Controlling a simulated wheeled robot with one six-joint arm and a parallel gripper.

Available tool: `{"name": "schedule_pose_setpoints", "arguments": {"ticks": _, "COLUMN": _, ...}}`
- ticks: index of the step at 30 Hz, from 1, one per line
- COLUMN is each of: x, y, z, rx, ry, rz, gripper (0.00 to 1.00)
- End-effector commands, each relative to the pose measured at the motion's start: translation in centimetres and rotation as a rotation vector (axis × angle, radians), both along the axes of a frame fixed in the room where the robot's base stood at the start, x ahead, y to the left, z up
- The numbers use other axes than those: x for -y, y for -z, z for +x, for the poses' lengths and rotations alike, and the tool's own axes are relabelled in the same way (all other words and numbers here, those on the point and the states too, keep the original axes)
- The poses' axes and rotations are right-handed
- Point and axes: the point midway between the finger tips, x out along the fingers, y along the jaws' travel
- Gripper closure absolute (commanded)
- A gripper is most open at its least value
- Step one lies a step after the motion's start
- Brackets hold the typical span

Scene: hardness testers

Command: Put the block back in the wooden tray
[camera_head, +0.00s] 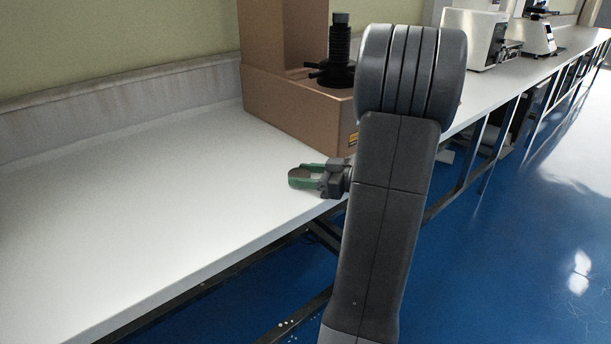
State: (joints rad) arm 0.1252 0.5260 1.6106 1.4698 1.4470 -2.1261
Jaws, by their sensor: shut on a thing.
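My gripper (302,175) has green fingers and shows near the middle of the view, beyond my dark grey arm link. It is shut on a small grey-brown block (299,173) with a flat, rounded top. The gripper and block appear over the front edge of the white bench, in front of the brown tester. I cannot tell how high above the bench they are. The wooden tray is not in view.
A brown hardness tester (290,110) with a black screw column (340,50) stands on the white bench (130,210). More testers (475,37) stand farther right. The left bench top is clear. Blue floor (480,270) lies right of the bench.

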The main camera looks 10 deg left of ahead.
Motion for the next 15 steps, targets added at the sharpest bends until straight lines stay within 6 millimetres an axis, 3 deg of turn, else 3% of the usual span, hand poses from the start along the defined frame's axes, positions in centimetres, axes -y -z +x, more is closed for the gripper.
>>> {"name": "schedule_pose_setpoints", "arguments": {"ticks": 15, "x": 0.0, "y": 1.2, "z": -0.1, "rx": -0.002, "ry": -0.002, "rz": -0.003, "gripper": 0.86}}
